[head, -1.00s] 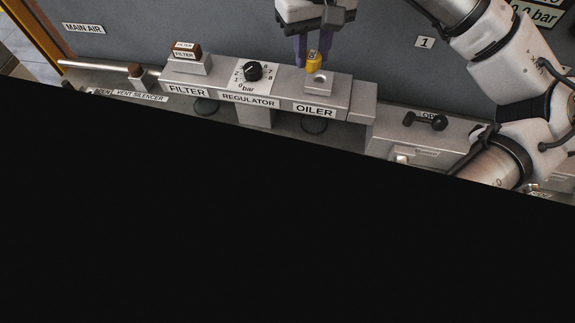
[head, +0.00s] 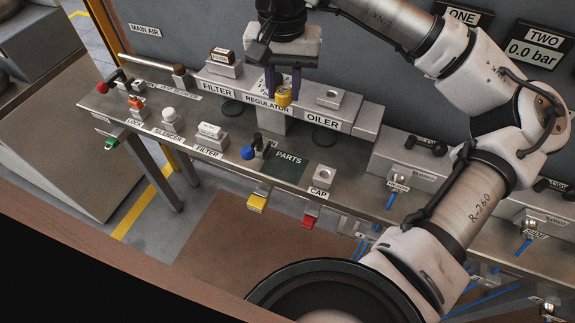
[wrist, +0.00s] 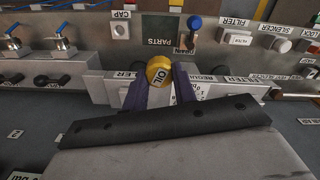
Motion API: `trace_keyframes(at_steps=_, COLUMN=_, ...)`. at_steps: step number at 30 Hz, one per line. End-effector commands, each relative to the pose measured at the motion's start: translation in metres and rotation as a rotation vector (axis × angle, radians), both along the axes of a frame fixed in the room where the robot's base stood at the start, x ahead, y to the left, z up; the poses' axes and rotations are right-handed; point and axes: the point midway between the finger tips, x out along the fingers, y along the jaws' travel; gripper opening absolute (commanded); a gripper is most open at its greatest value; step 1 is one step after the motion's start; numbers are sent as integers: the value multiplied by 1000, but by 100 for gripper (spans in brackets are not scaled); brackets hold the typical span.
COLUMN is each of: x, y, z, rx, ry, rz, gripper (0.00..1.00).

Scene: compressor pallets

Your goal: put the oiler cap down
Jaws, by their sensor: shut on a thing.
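The yellow oiler cap (head: 284,98) is pinched between the purple fingers of my gripper (head: 283,86). It hangs in the air and overlaps the REGULATOR block in the head view. In the wrist view the cap (wrist: 159,70) shows its OIL marking between the fingertips (wrist: 160,80). The OILER block (head: 331,97) has an open hole on top, right of the cap. A grey block labelled CAP (head: 322,180) with a round hole stands on the bench's front part. It also shows in the wrist view (wrist: 120,29).
A dark PARTS mat (head: 286,168) lies left of the CAP block, with a blue-ended part (head: 249,153) by its left edge. FILTER (head: 211,132) and SILENCER (head: 170,122) holders stand further left. Lever valves (head: 400,174) stand at the right. My arm crosses the right side.

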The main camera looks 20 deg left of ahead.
Motion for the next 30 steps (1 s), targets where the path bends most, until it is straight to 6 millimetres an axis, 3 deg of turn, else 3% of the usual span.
trace_keyframes(at_steps=15, x=-1, y=0, z=-125, rx=3, ry=6, rz=-1, gripper=0)
trace_keyframes(at_steps=30, x=0, y=0, z=-187, rx=3, ry=3, rz=-2, gripper=0)
